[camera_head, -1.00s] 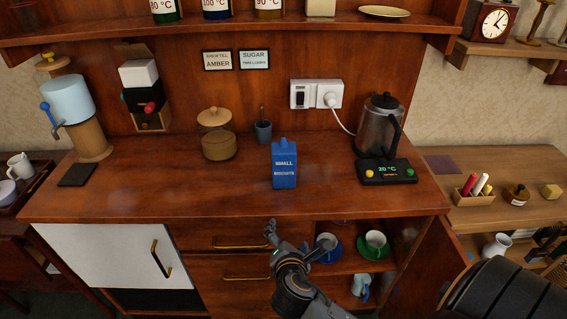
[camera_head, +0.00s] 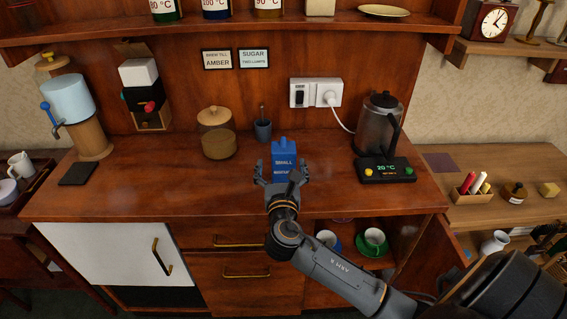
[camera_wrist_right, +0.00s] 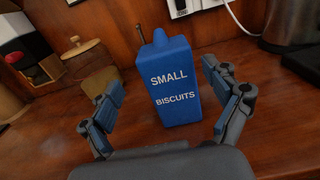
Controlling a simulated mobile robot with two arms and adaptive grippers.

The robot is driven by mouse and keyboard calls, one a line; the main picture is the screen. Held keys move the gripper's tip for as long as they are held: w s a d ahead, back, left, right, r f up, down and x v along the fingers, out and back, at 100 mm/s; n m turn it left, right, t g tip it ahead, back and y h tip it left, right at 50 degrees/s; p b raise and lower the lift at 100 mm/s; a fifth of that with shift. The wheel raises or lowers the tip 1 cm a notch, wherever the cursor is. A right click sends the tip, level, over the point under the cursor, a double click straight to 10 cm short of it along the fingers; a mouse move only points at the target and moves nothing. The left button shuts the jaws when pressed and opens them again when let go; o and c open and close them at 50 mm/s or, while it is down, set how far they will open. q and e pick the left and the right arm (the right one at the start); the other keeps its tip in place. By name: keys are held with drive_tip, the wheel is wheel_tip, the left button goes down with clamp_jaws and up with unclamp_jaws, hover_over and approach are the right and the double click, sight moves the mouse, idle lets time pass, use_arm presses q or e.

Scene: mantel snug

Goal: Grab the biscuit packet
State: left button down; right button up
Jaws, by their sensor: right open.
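The blue biscuit packet (camera_head: 284,155), labelled "SMALL BISCUITS", stands upright on the wooden counter, and it shows large in the right wrist view (camera_wrist_right: 172,84). My right gripper (camera_head: 281,170) is open just in front of it, its fingers spread to either side. In the right wrist view the open right gripper (camera_wrist_right: 170,108) has one finger left and one finger right of the packet, with a visible gap on each side. The gripper hides the packet's lower part in the head view. My left gripper is not in view.
A glass jar with a wooden lid (camera_head: 217,135) and a small dark cup (camera_head: 263,130) stand behind and left of the packet. A kettle (camera_head: 379,125) on its base is to the right. Counter beside the packet is clear. Cups sit in the open cupboard below.

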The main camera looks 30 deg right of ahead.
sight(284, 162)
drive_tip(key=x, duration=0.5)
drive_tip(key=shift+d+f+p, duration=0.35)
drive_tip(key=shift+d, duration=0.1)
drive_tip(key=shift+s, duration=0.1)
drive_tip(key=c, duration=1.4)
